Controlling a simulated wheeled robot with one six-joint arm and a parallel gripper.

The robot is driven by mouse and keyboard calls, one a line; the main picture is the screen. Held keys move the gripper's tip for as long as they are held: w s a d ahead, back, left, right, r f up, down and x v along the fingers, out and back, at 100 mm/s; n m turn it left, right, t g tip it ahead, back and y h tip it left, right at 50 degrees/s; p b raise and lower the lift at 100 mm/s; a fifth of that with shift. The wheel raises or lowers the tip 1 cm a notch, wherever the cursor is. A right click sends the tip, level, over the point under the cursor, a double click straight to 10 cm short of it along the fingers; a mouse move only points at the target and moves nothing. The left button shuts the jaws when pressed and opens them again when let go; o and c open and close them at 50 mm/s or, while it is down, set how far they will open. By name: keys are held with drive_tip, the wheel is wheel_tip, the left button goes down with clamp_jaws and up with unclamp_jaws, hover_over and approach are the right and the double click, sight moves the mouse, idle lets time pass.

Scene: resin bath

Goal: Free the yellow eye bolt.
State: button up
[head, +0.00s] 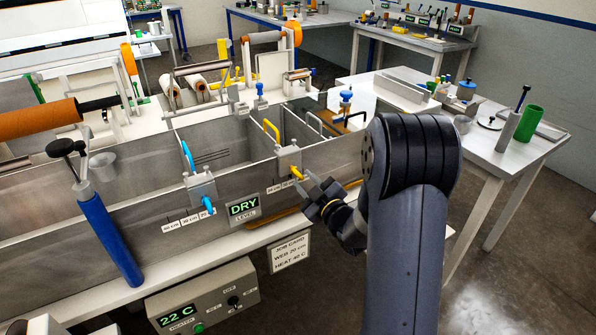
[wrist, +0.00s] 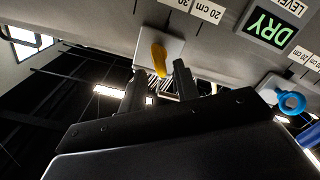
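The yellow eye bolt (head: 297,172) sticks out of the front of a grey clamp block (head: 288,157) on the metal bath wall. In the wrist view the yellow eye bolt (wrist: 159,59) shows nearly edge-on against a pale plate (wrist: 174,48). My gripper (head: 314,189) is just right of and below the bolt in the head view. In the wrist view my gripper (wrist: 159,75) has its two fingers apart, with the bolt's lower end at the gap between the tips. I see no clear contact. Whether the bolt is seated tight cannot be told.
A second clamp block (head: 201,188) carries a blue eye bolt (head: 207,204) to the left; it also shows in the wrist view (wrist: 291,102). A DRY level display (head: 243,207) sits between them. A blue-handled tool (head: 107,238) leans on the bath's front. A heater box (head: 203,300) stands below.

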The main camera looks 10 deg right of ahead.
sight(301, 178)
drive_tip(key=shift+p+x, duration=0.35)
drive_tip(key=shift+x, duration=1.85)
clamp_jaws()
